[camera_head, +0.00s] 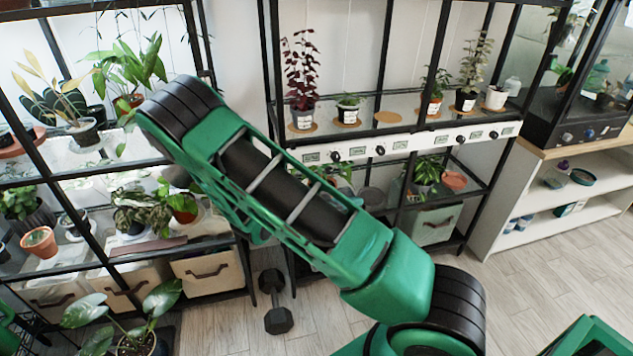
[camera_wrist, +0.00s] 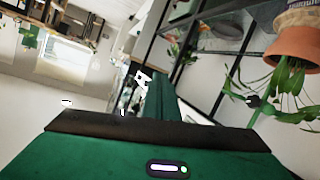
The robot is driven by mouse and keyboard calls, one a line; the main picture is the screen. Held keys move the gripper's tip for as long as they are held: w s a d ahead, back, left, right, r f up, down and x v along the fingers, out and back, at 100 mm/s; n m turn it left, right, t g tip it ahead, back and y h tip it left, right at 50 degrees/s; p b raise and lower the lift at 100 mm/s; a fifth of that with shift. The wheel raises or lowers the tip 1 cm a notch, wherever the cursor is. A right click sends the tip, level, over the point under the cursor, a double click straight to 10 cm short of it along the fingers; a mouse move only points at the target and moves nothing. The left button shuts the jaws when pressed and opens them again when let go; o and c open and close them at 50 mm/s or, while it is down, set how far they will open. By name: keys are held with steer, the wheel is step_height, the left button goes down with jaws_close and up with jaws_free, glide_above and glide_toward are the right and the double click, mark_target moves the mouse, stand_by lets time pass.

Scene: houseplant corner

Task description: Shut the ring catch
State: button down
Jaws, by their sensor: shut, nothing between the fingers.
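I cannot make out a ring catch in either view. A glass-sided case with a black base (camera_head: 580,135) stands at the right in the head view, and no catch can be picked out on it. My green arm crosses the middle of the head view, rising to the upper left, and its far end is hidden behind its upper link. My gripper's fingers do not show in either view. The wrist view has a green housing of mine with a small light along its bottom edge.
A black-framed plant rack (camera_head: 65,172) stands at the left, close to my arm. Another rack with a white knobbed strip (camera_head: 400,145) stands behind. A dumbbell (camera_head: 275,305) lies on the floor. A terracotta pot (camera_wrist: 293,46) is at the upper right. Floor at right is clear.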

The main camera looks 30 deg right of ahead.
steer(key=w+a+f+n+t, duration=0.5)
steer(key=w+a+f+t, duration=0.2)
steer(key=w+a+t, duration=0.5)
steer(key=w+d+r+t, duration=0.1)
steer(key=w+d+r, duration=0.1)
steer(key=w+d, duration=0.6)
steer(key=d, duration=0.3)
steer(key=shift+r, duration=0.25)
steer(key=shift+s+d, duration=0.1)
steer(key=shift+s+d, duration=0.25)
steer(key=shift+d, duration=0.65)
steer(key=shift+a, duration=0.1)
